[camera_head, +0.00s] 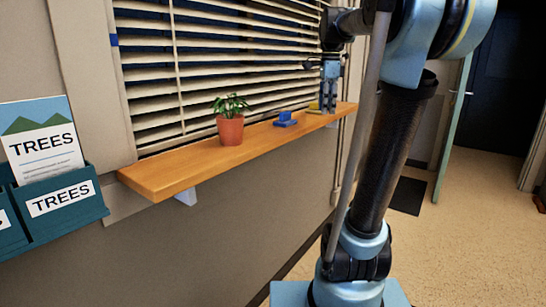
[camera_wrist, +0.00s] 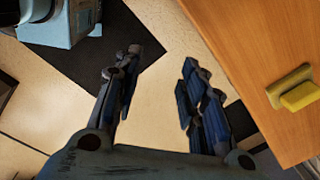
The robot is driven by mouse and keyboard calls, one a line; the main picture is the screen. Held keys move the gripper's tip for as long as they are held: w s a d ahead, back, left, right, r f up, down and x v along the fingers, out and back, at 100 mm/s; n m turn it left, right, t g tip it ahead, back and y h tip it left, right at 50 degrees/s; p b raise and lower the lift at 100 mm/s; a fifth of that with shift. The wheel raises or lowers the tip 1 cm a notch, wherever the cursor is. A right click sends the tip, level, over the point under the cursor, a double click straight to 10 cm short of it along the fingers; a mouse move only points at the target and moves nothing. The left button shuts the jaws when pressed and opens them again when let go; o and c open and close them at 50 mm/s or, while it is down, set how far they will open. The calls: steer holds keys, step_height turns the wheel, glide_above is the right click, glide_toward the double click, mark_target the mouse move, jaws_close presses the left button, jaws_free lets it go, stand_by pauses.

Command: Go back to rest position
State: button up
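My gripper (camera_head: 328,107) is at the far end of the wooden shelf (camera_head: 240,148) under the window, pointing down. In the wrist view my gripper (camera_wrist: 162,68) has its two dark fingers apart, with only floor showing between them. It is open and empty, beside the shelf edge (camera_wrist: 240,50), which is on the right of that view. A small yellow block on a dull yellow base (camera_wrist: 300,92) sits on the shelf, apart from the fingers; a bit of yellow (camera_head: 314,106) shows beside my gripper in the head view.
A potted plant (camera_head: 230,130) and a small blue object (camera_head: 286,120) stand on the shelf. Blinds (camera_head: 200,60) hang behind it. A leaflet rack (camera_head: 60,205) is on the wall at left. Open floor (camera_head: 470,240), a dark mat (camera_head: 407,196) and an open door (camera_head: 455,125) are at right.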

steer(key=s+f+n, duration=0.9)
steer(key=s+f, duration=0.3)
steer(key=f, duration=0.4)
steer(key=s+f+n+t, duration=0.1)
steer(key=s+f+n, duration=0.8)
steer(key=s+f, duration=0.4)
step_height(320, 180, down, 3)
steer(key=shift+f+t, duration=0.2)
steer(key=shift+t, duration=0.1)
steer(key=shift+w, duration=0.1)
steer(key=shift+c, duration=0.6)
